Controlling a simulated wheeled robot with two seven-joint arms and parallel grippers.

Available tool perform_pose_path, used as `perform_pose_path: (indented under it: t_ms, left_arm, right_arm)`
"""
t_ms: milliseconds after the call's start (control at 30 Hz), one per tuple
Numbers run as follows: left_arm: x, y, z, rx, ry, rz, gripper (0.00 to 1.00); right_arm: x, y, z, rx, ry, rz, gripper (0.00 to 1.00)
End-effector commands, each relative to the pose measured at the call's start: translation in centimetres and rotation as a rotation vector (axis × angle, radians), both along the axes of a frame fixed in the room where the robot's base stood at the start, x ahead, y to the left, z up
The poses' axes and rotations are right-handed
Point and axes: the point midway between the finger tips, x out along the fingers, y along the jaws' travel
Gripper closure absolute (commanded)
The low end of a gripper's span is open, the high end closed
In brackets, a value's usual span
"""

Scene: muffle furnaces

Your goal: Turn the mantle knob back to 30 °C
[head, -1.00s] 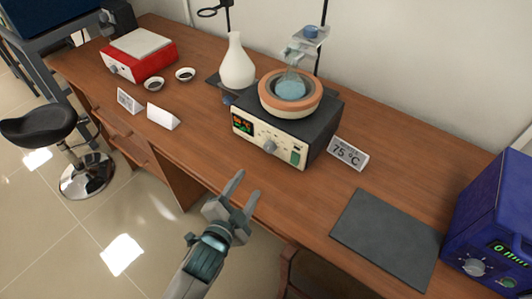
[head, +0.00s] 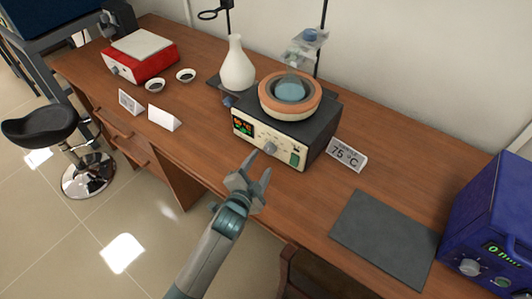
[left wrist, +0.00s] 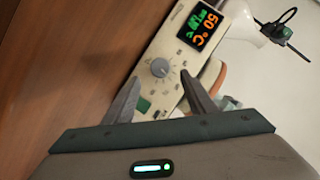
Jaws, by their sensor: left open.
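The heating mantle (head: 314,131) is a dark box with a cream front panel and an orange-rimmed bowl. A round flask of blue liquid (head: 290,90) sits in the bowl. The grey mantle knob (head: 270,149) is on the front panel and shows clearly in the left wrist view (left wrist: 160,67). The lit display (left wrist: 198,25) appears to read 60 °C there, turned nearly upside down. My left gripper (head: 259,163) is open and empty in front of the panel. In the wrist view its fingers (left wrist: 160,80) lie either side of the knob, apart from it. My right gripper is out of view.
A sign reading 75 °C (head: 346,155) stands right of the mantle. A white flask (head: 237,64) stands behind left. A dark mat (head: 385,236) and a blue device (head: 490,235) are at right. A red device (head: 142,58) and two small dishes are at left.

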Motion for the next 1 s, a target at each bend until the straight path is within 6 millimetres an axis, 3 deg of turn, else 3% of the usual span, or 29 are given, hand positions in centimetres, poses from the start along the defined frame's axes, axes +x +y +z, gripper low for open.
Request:
perform_pose_path:
  t_ms: [200, 400, 867, 1000]
  left_arm:
    - [3.3, -1.0, -0.7, -0.001, 0.001, 0.001, 0.49]
    - [5.0, -1.5, -1.3, -0.001, -0.001, 0.001, 0.49]
    - [5.7, -1.7, -1.5, -0.001, 0.0, 0.0, 0.49]
    - [5.6, -1.7, -1.5, -0.001, 0.0, 0.0, 0.83]
  right_arm:
    - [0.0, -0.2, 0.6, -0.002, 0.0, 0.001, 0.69]
    - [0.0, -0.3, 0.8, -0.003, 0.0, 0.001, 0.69]
    - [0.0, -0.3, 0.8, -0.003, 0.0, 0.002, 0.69]
    - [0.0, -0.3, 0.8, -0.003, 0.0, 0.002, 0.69]
